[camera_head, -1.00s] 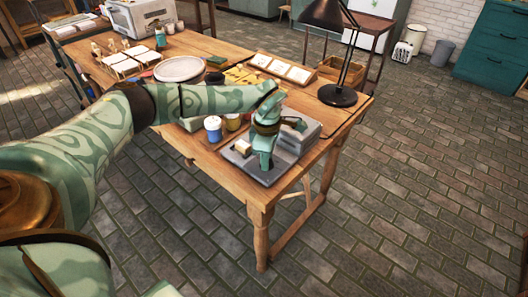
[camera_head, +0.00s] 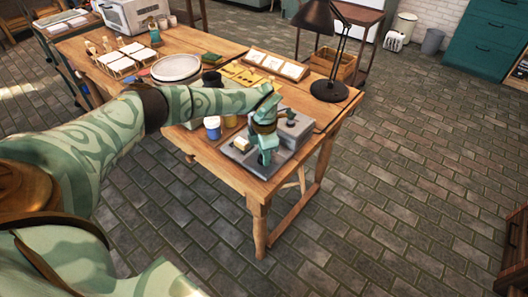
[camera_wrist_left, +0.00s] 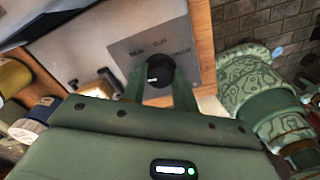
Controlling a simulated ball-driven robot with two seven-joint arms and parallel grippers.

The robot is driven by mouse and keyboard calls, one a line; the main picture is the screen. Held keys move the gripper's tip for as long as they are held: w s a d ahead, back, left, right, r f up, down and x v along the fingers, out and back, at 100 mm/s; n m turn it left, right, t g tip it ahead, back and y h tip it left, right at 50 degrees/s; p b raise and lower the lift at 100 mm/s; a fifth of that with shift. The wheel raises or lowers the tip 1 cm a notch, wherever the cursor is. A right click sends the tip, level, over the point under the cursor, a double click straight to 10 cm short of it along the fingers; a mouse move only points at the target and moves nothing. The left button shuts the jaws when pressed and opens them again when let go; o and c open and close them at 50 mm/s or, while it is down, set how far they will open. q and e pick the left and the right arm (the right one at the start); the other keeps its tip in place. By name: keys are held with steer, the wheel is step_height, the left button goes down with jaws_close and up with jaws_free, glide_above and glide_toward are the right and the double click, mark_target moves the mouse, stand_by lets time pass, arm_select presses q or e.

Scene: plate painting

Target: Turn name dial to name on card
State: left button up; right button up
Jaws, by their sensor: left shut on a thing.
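A grey machine (camera_head: 294,134) stands at the near right corner of the wooden table. Its panel (camera_wrist_left: 128,44) carries a black round name dial (camera_wrist_left: 158,68) with a pale pointer mark and several small printed names around it, too blurred to read surely. My left gripper (camera_wrist_left: 160,76) has its two green fingers shut on the dial, one on each side. In the head view my left gripper (camera_head: 286,116) is over the machine's top, and the dial is too small to make out there. I cannot make out a name card. My right gripper is not in view.
A cream block (camera_head: 243,144) sits on the machine's grey base. A blue-and-white jar (camera_head: 212,128) stands left of it. A black lamp (camera_head: 329,90), a wooden tray of white cards (camera_head: 275,65) and stacked plates (camera_head: 176,68) are farther back.

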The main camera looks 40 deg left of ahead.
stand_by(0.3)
arm_select(q)
steer(key=o, duration=1)
steer(key=shift+c, duration=0.2)
step_height(320, 180, up, 16)
steer(key=p, duration=0.4)
steer(key=shift+r+p, duration=0.15)
steer(key=shift+p, duration=0.2)
